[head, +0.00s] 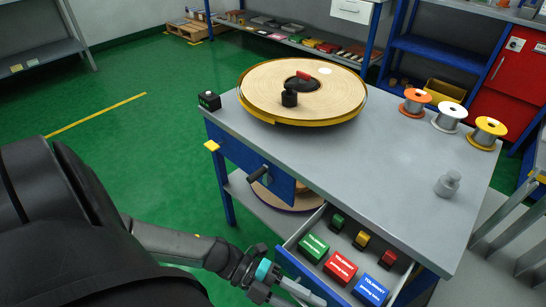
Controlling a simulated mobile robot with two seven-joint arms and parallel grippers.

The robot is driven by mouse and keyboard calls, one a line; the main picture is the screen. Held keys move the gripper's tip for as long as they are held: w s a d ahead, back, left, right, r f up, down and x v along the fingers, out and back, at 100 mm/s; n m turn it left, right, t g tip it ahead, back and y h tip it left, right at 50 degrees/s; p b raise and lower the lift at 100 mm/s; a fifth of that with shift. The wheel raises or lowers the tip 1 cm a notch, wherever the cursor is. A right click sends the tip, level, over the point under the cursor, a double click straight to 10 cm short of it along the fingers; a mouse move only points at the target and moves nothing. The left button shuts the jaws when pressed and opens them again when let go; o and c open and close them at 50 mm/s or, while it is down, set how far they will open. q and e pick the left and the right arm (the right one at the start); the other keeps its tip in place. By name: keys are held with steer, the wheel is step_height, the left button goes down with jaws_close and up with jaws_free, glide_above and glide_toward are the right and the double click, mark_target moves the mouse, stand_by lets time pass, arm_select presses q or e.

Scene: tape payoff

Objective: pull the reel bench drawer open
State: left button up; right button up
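The reel bench (395,140) has a grey top and blue legs. Its drawer (293,243) is pulled out at the near side, showing green (313,247), red (340,268) and blue (371,289) labelled boxes, with small green, yellow and red blocks behind them. My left gripper (290,295) is low in the picture, by the drawer's front left. Its fingertips run toward the bottom edge; I cannot tell whether they touch the drawer or its handle, which I cannot make out. My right gripper is not in view.
A large tape reel (335,90) lies on the bench top, with a black crank handle (259,174) on the side below. Orange, white and yellow spools (449,117) stand along the right edge, near a grey weight (447,184). Green floor (150,170) is open to the left.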

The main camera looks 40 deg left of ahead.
arm_select(q)
steer(key=shift+s+a+r, duration=0.1)
steer(key=shift+s+a, duration=0.05)
steer(key=shift+a, duration=0.35)
steer(key=p+v, duration=0.2)
steer(key=v, duration=1.2)
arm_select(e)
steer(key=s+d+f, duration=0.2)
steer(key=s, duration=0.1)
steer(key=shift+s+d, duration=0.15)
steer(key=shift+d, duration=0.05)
arm_select(q)
steer(key=shift+a, duration=0.1)
